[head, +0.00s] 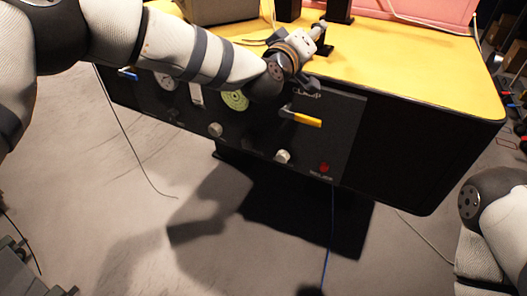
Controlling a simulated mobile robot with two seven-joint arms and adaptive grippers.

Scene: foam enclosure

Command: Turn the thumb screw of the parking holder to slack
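My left arm reaches in from the left across the front of the bench. Its wrist and gripper (318,38) are over the front part of the yellow top (420,60), close to a black upright holder (340,12). The gripper is small here and its fingers overlap a light, rod-like piece, so I cannot tell whether they are open or shut. I cannot make out the thumb screw apart from the gripper. A second black upright (288,10) stands to the left of it. Of my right arm only links show at the right edge; its gripper is out of view.
The black front panel carries a yellow-handled lever (302,119), a green round dial (236,100), white knobs (215,130) and a red button (324,168). A pink foam wall (430,12) stands behind. Cables hang to the grey floor (120,220), which is largely clear in front.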

